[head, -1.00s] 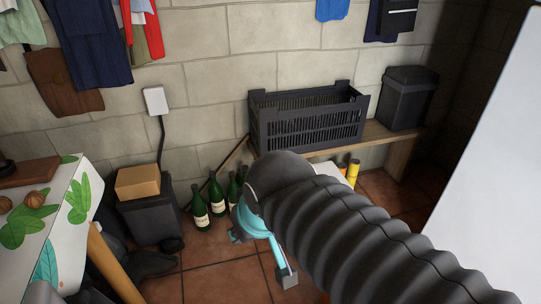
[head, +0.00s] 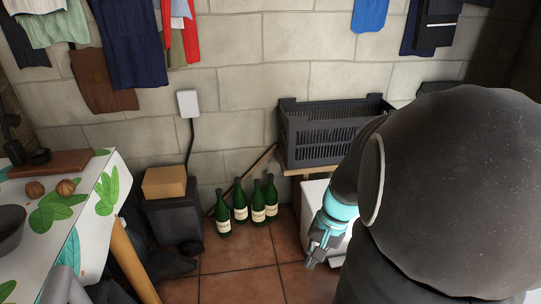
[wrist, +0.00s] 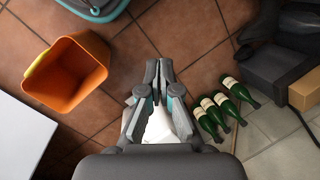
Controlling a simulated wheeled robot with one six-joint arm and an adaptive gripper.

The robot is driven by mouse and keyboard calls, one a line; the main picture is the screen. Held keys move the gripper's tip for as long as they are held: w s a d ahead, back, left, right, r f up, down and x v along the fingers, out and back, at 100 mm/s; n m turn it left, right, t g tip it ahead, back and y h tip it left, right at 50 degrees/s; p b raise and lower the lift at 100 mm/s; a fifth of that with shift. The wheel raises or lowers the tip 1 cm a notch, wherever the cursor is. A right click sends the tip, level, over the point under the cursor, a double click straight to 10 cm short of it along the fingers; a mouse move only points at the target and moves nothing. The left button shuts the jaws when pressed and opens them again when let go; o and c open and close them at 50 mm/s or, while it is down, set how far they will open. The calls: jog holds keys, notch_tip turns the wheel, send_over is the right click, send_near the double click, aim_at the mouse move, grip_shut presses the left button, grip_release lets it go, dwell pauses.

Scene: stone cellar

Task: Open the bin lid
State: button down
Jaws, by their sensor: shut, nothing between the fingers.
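A dark bin with a lid (head: 438,87) stands at the back right in the head view. Only the top of it shows; my arm hides the rest. Whether its lid is shut is hard to see from this sliver. My gripper (head: 313,261) points down in front of a white box, low and to the left of the bin. In the wrist view my gripper (wrist: 158,68) has its fingers together with nothing between them. It is apart from the bin, which I cannot make out in the wrist view.
Green bottles (head: 241,204) stand by the wall, beside a dark box (head: 175,220) with a cardboard box (head: 165,182) on it. A black crate (head: 330,140) sits on a bench. An open orange container (wrist: 66,75) is left of my gripper. A leaf-patterned table (head: 75,215) stands left.

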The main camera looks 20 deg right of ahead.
jog(key=w+d+f+m+t+b, duration=0.1)
jog(key=w+d+f+m+t, duration=0.25)
jog(key=d+f+m, duration=0.4)
jog(key=w+d+f+m+t+h, duration=0.1)
jog(key=w+d+f+m+t, duration=0.1)
jog(key=d+f+m+t, duration=0.45)
jog(key=w+d+f+m+t+b, duration=0.1)
jog(key=w+d+f+m+t, duration=0.15)
jog(key=d+f+m, duration=0.7)
jog(key=w+d+m+h, duration=0.1)
jog(key=d+m+h, duration=0.5)
jog(key=d, duration=0.2)
jog(key=w+a+r+x, duration=0.1)
jog(key=x, duration=0.9)
jog(key=shift+t, duration=0.45)
jog(key=shift+s+d+r+p, duration=0.15)
jog(key=shift+r+p, duration=0.15)
jog(key=shift+r, duration=0.7)
jog(key=shift+s+a+r+p, duration=0.15)
jog(key=shift+r+p, duration=0.1)
jog(key=shift+r, duration=0.8)
jog(key=shift+d, duration=0.1)
